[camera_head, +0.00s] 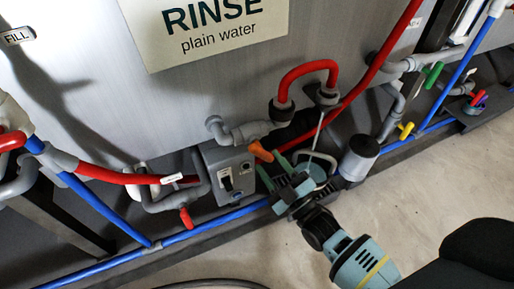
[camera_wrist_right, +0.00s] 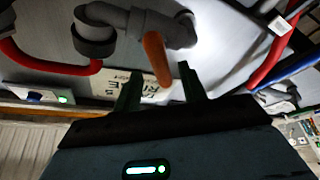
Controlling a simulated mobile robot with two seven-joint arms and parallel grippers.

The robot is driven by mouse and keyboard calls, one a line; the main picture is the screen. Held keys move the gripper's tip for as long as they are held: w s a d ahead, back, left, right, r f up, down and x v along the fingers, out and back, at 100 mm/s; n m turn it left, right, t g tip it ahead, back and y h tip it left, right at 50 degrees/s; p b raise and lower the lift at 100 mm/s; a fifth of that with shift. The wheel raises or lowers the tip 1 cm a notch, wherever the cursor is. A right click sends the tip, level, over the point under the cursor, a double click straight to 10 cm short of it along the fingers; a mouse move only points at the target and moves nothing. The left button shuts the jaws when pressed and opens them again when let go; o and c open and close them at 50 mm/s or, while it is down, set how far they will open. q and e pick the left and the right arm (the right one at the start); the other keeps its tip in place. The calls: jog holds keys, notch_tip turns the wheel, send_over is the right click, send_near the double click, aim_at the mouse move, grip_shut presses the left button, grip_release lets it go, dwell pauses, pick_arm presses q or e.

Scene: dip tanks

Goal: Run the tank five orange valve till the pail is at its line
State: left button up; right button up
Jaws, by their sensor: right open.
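The orange valve handle (camera_head: 261,151) sits on grey pipework below the RINSE sign, just right of a grey switch box. In the right wrist view the orange handle (camera_wrist_right: 157,58) hangs from a grey valve body and points down between the fingertips. My right gripper (camera_head: 278,172) is open, with its fingers close around or just short of the handle; contact cannot be told. It also shows in the wrist view (camera_wrist_right: 158,82), with nothing clamped. A pale loop (camera_head: 322,156) behind the gripper may be the pail's handle; the pail and its line are mostly hidden. My left gripper is out of view.
The grey switch box (camera_head: 228,172) stands left of the valve. A red hose (camera_head: 308,68) arches above. A grey cylinder (camera_head: 359,155) stands to the right. A red handle (camera_head: 186,218) and a yellow handle (camera_head: 406,130) are nearby. Blue pipe (camera_head: 215,222) runs low; floor in front is open.

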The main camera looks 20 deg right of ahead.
aim_at(265, 158)
jog(key=shift+b+x, duration=0.65)
jog(key=shift+x, duration=2.35)
grip_shut()
